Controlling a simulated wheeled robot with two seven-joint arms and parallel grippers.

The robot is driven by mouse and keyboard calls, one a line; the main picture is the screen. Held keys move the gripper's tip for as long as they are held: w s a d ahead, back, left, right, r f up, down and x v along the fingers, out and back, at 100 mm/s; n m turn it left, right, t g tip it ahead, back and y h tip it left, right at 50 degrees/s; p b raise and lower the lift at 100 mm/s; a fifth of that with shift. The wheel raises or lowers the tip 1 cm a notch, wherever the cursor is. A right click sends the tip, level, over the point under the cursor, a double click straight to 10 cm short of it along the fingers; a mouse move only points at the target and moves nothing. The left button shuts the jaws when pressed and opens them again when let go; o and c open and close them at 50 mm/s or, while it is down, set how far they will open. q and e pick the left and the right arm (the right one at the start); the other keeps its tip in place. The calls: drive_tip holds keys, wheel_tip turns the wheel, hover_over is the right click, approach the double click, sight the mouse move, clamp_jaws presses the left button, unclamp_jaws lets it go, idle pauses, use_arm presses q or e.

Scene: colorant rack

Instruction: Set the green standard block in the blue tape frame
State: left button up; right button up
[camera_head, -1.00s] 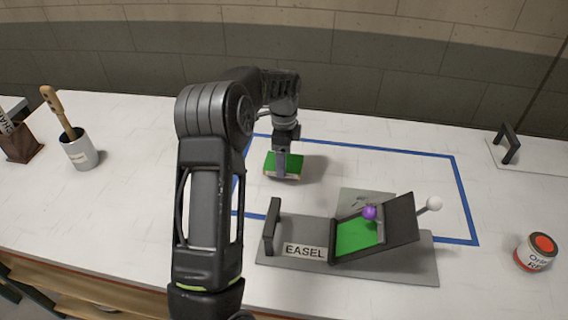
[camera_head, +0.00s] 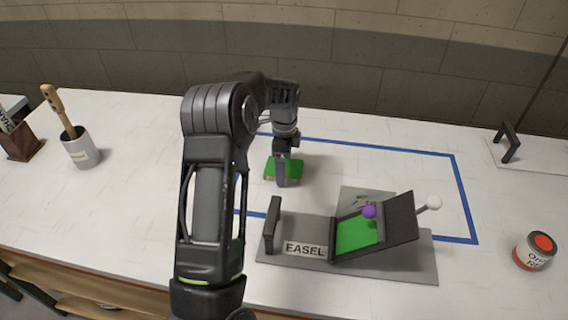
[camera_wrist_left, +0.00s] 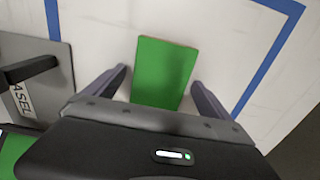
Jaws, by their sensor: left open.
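The green standard block (camera_head: 289,166) lies flat on the white table, inside the blue tape frame (camera_head: 458,190) near its left side. In the left wrist view the block (camera_wrist_left: 163,72) sits between the two fingers, with bare table between it and each finger. My left gripper (camera_head: 281,182) is open and points down at the block, partly covering it in the head view. The fingers of the left gripper (camera_wrist_left: 158,85) do not appear to touch the block. The blue tape (camera_wrist_left: 268,52) runs past the block's right in the wrist view. My right gripper is not in view.
An easel stand (camera_head: 280,247) with a tilted green panel, a dark flap and a purple ball stands in front. A paint can (camera_head: 534,251) is at right. A grey cup (camera_head: 81,152) with a brush stands at left. The frame's right half is mostly clear.

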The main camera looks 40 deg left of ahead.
use_arm(q)
drive_tip(key=shift+r, duration=0.15)
drive_tip(key=shift+r, duration=0.2)
wheel_tip(320, 180, up, 12)
drive_tip(key=b, duration=0.1)
drive_tip(key=shift+f, duration=0.15)
idle(0.9)
